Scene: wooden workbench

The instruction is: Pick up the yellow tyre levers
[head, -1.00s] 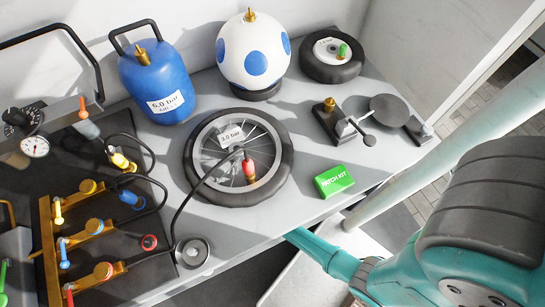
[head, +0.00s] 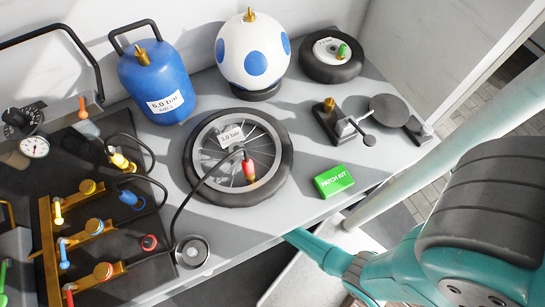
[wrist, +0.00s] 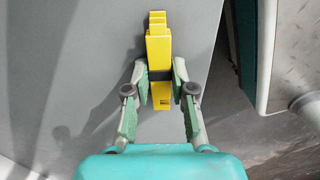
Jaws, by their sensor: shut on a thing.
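The yellow tyre levers (wrist: 159,48) show in the wrist view as a stacked yellow bundle with a dark band around its middle. My gripper (wrist: 160,76) has its two fingers closed on either side of the bundle at the band. The levers are over the grey bench top near its edge; I cannot tell whether they still touch it. In the head view the levers and my fingertips are not visible.
In the head view, a green patch kit box (head: 334,181) lies near the bench edge. A spoked wheel (head: 281,178) with a hose lies to its left. A blue tank (head: 157,84) and a spotted ball (head: 252,54) stand behind. The bench's edge drops off beside my arm.

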